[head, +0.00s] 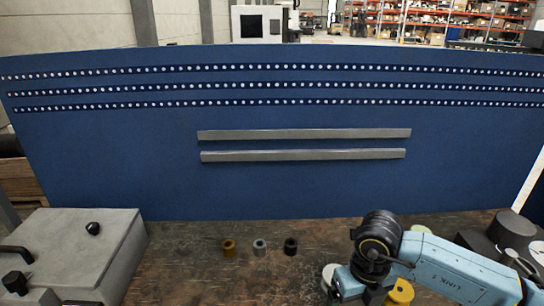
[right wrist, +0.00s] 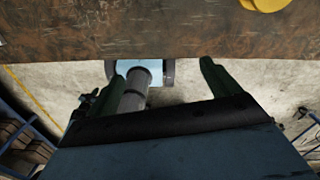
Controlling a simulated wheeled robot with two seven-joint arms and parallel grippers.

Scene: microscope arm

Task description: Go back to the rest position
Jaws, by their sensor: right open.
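My right arm comes in from the right in the head view, pale blue with a dark joint, low over the front right of the table (head: 190,270). In the right wrist view my right gripper (right wrist: 165,66) has its two dark green fingers wide apart. No object is held between them. Beyond the fingers I see the table edge, the floor and a grey and pale blue cylindrical part. The fingers cannot be made out in the head view. My left gripper is in neither view.
A brass ring (head: 229,248), a grey ring (head: 260,247) and a black ring (head: 290,246) stand in a row on the table. A grey metal box (head: 75,245) is at left. A yellow part (head: 401,292) lies beside my right arm. A blue panel (head: 290,190) closes the back.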

